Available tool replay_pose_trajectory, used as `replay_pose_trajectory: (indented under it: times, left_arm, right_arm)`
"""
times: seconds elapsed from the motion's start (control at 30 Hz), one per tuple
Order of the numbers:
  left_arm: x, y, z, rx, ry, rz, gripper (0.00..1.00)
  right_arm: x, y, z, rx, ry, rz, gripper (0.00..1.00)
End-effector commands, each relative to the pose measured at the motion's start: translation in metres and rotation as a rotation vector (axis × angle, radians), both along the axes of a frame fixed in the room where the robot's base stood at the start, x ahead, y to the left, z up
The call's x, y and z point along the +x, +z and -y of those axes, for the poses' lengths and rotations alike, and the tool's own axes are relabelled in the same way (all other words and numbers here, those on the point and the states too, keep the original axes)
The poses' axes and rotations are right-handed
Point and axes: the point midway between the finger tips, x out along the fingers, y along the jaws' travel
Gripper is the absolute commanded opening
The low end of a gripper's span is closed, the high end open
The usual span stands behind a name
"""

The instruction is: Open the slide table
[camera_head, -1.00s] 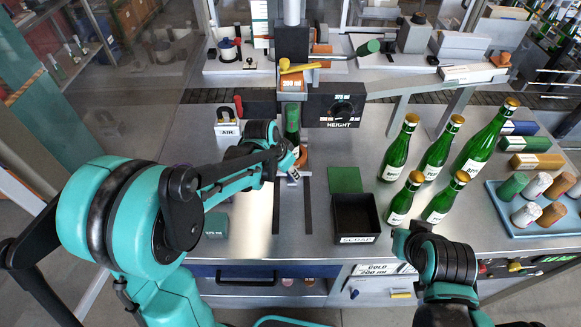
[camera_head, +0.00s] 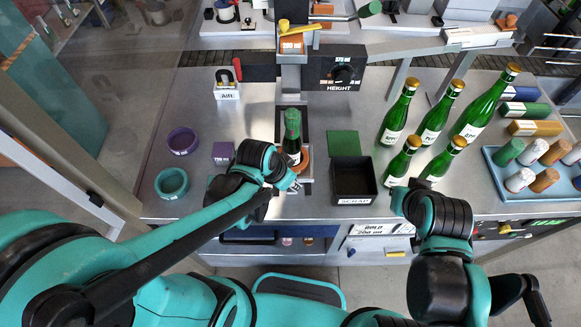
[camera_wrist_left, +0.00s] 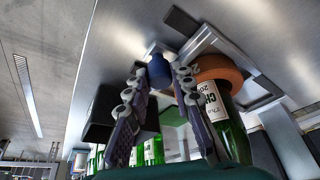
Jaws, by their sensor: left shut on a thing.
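The slide table (camera_head: 300,181) is a small metal carriage on the bench, out in front of the press column. My left gripper (camera_head: 291,186) is at the carriage's front end. In the left wrist view its fingers close around a blue knob (camera_wrist_left: 159,72) beside the orange ring (camera_wrist_left: 220,69). My right gripper (camera_head: 397,200) is near the bench's front edge, right of the scrap bin; its fingers are too hidden to judge.
A black scrap bin (camera_head: 353,181) stands just right of the slide table. Several green bottles (camera_head: 433,122) and a blue tray (camera_head: 494,175) of capsules are further right. Purple (camera_head: 182,140) and teal (camera_head: 172,183) rings lie on the left.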

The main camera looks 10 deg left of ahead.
Motion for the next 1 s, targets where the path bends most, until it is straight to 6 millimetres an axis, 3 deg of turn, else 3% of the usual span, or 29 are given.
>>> replay_pose_trajectory:
  times: [0.2,0.67,0.7,0.77,1.0]
  left_arm:
    - [-0.013,0.0,0.002,0.002,-0.002,-0.001,0.0]
    - [-0.015,0.0,0.003,0.001,0.0,0.0,0.0]
    - [-0.015,0.0,0.003,0.001,0.0,0.0,0.31]
    - [-0.015,0.0,0.003,0.001,0.0,0.0,0.44]
    - [-0.015,0.0,0.003,0.001,0.0,0.001,0.44]
  right_arm:
    - [0.0,0.003,0.0,0.0,0.0,0.0,0.0]
    - [0.0,0.003,0.0,0.0,0.0,0.0,0.0]
    - [0.0,0.003,0.0,0.0,0.0,0.0,0.0]
    - [0.0,0.003,0.0,0.0,0.0,0.0,0.0]
    - [0.0,0.003,0.0,0.0,0.0,0.0,0.0]
